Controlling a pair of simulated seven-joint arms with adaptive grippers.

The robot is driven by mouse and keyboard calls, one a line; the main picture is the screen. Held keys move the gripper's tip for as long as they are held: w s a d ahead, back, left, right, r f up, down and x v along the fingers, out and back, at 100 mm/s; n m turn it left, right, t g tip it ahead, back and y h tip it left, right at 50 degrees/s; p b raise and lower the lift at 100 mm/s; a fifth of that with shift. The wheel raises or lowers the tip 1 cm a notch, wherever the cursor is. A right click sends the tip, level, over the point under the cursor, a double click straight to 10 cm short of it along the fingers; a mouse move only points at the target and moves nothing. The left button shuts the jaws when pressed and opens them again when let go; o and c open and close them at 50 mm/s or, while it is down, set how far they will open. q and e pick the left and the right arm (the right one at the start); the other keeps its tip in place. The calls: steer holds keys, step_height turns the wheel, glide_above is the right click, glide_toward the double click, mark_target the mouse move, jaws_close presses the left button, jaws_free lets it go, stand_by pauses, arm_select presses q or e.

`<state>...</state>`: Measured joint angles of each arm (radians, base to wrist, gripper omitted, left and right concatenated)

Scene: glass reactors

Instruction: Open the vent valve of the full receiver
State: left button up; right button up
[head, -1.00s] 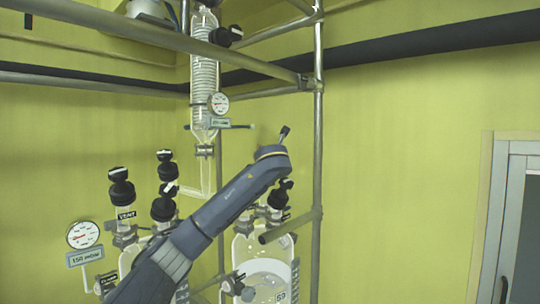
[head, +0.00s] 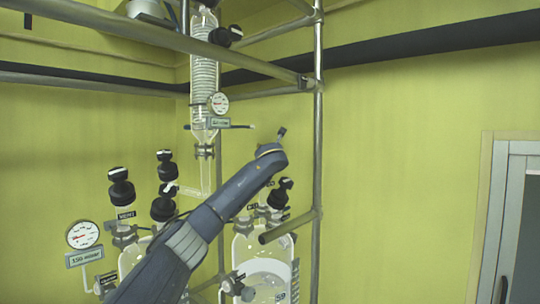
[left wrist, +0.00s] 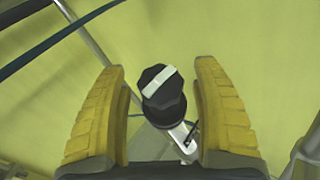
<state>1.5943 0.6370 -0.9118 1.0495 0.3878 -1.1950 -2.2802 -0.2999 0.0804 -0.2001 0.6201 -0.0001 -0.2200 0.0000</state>
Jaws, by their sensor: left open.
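My left gripper (left wrist: 160,65) is open in the left wrist view, its two yellow fingers on either side of a black valve knob (left wrist: 164,98) with a white bar across its top. The bar is tilted, and a gap shows on both sides. In the head view my left arm reaches up and right, and its gripper is mostly hidden. The right receiver (head: 246,250), a glass vessel with pale contents, stands below the arm's end. Black knobs (head: 279,197) rise from its top. The left receiver (head: 128,262) has a VENT label and is partly covered by my arm.
A gauge (head: 82,235) sits left of the left receiver. Several other black knobs (head: 121,188) crowd near it. A glass coil column (head: 205,75) and metal frame posts (head: 317,150) surround the workspace. The wall to the right is clear up to a door (head: 515,220).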

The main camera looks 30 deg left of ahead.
arm_select(q)
steer(key=shift+c, duration=0.5)
steer(key=c, duration=1.1)
steer(key=shift+w+n+y, duration=0.1)
steer(key=shift+n+y, duration=0.3)
steer(key=n+g+y, duration=0.1)
steer(key=n+y, duration=0.1)
steer(key=shift+n+g+y, duration=0.3)
steer(key=shift+g, duration=0.1)
steer(key=shift+n+g+y, duration=1.4)
steer(key=shift+n+y, duration=0.1)
steer(key=shift+n, duration=0.4)
steer(key=shift+n+g+y, duration=0.3)
steer(key=shift+n+g, duration=0.2)
steer(key=o, duration=1.2)
